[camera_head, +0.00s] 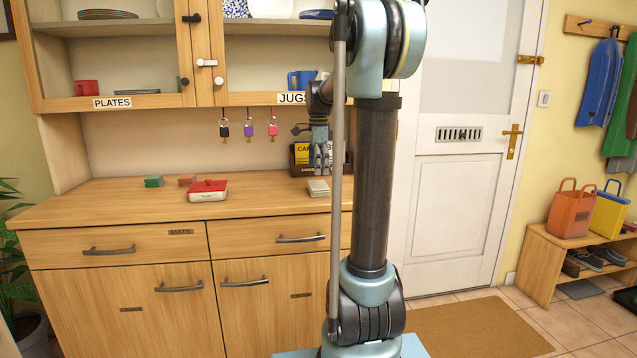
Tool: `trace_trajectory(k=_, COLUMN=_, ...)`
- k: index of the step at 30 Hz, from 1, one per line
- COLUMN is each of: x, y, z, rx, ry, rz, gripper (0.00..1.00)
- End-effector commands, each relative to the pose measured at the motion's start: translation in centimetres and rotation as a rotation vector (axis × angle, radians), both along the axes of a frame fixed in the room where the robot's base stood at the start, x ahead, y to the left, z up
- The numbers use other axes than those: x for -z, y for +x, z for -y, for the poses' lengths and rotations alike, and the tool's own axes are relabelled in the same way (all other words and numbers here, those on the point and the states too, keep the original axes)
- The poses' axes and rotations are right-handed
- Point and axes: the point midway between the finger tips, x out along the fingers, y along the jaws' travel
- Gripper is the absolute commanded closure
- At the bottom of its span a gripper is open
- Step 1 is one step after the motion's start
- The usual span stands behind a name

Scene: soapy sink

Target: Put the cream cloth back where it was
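A small pale cream, flat, folded-looking item (318,188) lies on the wooden counter (110,200), near its right end. It may be the cream cloth, but it is too small to be sure. My gripper (320,168) points down just above it, with a small space between them. Its fingers look apart, with nothing seen between them. Part of my arm stands in front of the counter's right end and hides what is behind it.
A dark box with yellow (302,155) is behind my gripper. Keys (248,130) hang above. A drawer (115,246) labelled MATS is shut. The counter's left front is clear.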

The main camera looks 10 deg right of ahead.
Motion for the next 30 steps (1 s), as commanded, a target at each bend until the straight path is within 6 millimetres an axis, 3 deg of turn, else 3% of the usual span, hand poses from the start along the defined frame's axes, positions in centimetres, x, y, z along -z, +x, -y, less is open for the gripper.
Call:
trace_trajectory(k=9, x=-4.9, y=0.0, z=0.0, rx=0.0, ry=0.0, rz=0.0, gripper=0.0)
trace_trajectory(k=20, x=-6.1, y=-0.4, z=0.0, rx=-0.012, ry=0.0, rz=0.001, gripper=0.0)
trace_trajectory(k=23, x=-5.7, y=-1.7, z=0.0, rx=-0.062, ry=0.0, rz=0.007, gripper=0.0)
trace_trajectory(k=30, x=-3.0, y=-8.6, z=0.0, rx=-0.331, ry=-0.006, rz=0.041, gripper=0.0)
